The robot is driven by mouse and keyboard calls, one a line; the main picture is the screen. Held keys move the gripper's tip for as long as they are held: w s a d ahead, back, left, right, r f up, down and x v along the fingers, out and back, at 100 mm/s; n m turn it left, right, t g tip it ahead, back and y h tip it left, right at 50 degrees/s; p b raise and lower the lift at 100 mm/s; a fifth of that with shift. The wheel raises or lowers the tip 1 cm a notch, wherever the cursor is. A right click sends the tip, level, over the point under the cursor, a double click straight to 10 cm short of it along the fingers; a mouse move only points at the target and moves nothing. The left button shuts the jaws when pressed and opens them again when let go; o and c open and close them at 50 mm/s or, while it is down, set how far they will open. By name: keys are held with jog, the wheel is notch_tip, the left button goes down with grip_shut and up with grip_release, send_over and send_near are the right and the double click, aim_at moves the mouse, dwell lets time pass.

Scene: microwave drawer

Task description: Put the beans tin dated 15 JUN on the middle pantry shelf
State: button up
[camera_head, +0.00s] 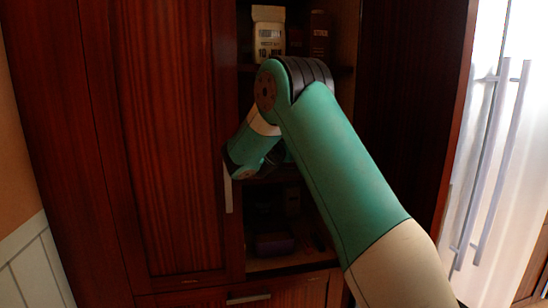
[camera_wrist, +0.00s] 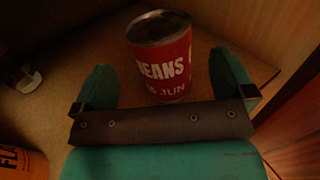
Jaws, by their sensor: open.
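In the wrist view a red beans tin (camera_wrist: 160,62) with a grey metal lid stands upright on a wooden surface. "BEANS" shows on its label and "JUN" below it; the day number is not clearly legible. My gripper (camera_wrist: 161,75) is open, with the tin between and just beyond its two teal fingers. In the head view my arm covers most of the middle pantry shelf (camera_head: 285,174), and I cannot make out the tin or my fingers there.
Wooden walls meet behind the tin. An orange item (camera_wrist: 22,162) and a small white object (camera_wrist: 22,78) are at the left. A white container (camera_head: 268,35) and a dark carton (camera_head: 318,35) stand on the upper shelf. A purplish item (camera_head: 274,244) is on the lower shelf.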

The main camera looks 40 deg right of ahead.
jog(key=b+v, duration=0.1)
jog(key=v, duration=1)
jog(key=shift+s+b, duration=0.15)
jog(key=shift+b, duration=0.2)
jog(key=shift+a, duration=0.15)
jog(key=s+a+f+m+g+y, duration=0.1)
jog(key=s+a+f+m+y, duration=0.25)
jog(key=f+m, duration=0.2)
jog(key=s+a+f+m+g+y, duration=0.1)
jog(key=s+a+f+m+y, duration=0.1)
jog(key=f+m+y, duration=0.3)
jog(key=s+a+f+m+g+y, duration=0.1)
jog(key=s+a+f+m+y, duration=0.25)
jog(key=s+a+m, duration=0.3)
jog(key=s+a+f+m+g+y, duration=0.25)
jog(key=s+a+m+y, duration=0.2)
jog(key=a, duration=0.35)
jog(key=s+a+r+n+g+y+p, duration=0.1)
jog(key=s+a+r+n+y+p, duration=0.1)
jog(key=s+a+r, duration=0.3)
jog(key=s+a+r+n+g+y+p, duration=0.1)
jog(key=s+a+r+n+y, duration=0.1)
jog(key=s+a+r, duration=0.4)
jog(key=s+a+n, duration=0.1)
jog(key=a, duration=0.3)
jog(key=shift+a+r+p, duration=0.3)
jog(key=shift+p, duration=0.1)
